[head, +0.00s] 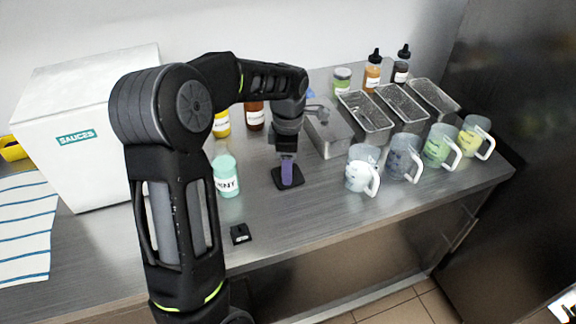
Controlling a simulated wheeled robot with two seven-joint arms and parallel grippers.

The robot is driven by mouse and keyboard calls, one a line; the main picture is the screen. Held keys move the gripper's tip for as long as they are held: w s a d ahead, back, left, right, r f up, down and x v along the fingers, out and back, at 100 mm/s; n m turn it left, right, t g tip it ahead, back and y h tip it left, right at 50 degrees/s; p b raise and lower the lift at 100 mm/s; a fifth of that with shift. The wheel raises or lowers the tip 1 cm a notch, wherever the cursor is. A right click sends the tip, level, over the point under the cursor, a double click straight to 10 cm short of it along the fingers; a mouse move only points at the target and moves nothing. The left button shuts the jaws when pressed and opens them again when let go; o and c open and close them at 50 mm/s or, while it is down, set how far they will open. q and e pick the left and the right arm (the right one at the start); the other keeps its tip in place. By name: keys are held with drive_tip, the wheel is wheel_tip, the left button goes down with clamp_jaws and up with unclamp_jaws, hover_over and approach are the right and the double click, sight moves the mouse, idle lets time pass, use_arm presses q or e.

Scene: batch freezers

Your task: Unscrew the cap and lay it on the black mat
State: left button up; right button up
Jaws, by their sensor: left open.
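A mint-green bottle (227,178) stands upright on the steel counter, its label partly hidden by my left arm. Its top looks pale, and I see no distinct cap on it. The small black mat (289,183) lies on the counter to the right of the bottle. My left gripper (287,172) points down right over the mat, open, with its purple finger close to the mat's surface. I cannot make out a cap; the gripper covers part of the mat. My right gripper is not in view.
A white SAUCES box (90,130) stands left, beside a striped cloth (25,230). A small black item (240,233) lies near the front edge. A metal container (328,135), steel trays (366,118) and several mugs (362,168) stand right. Sauce bottles (373,72) stand behind.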

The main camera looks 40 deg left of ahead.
use_arm(q)
wheel_tip(320, 180, up, 12)
drive_tip(key=shift+f+b, duration=0.15)
drive_tip(key=shift+b, duration=0.3)
idle(0.7)
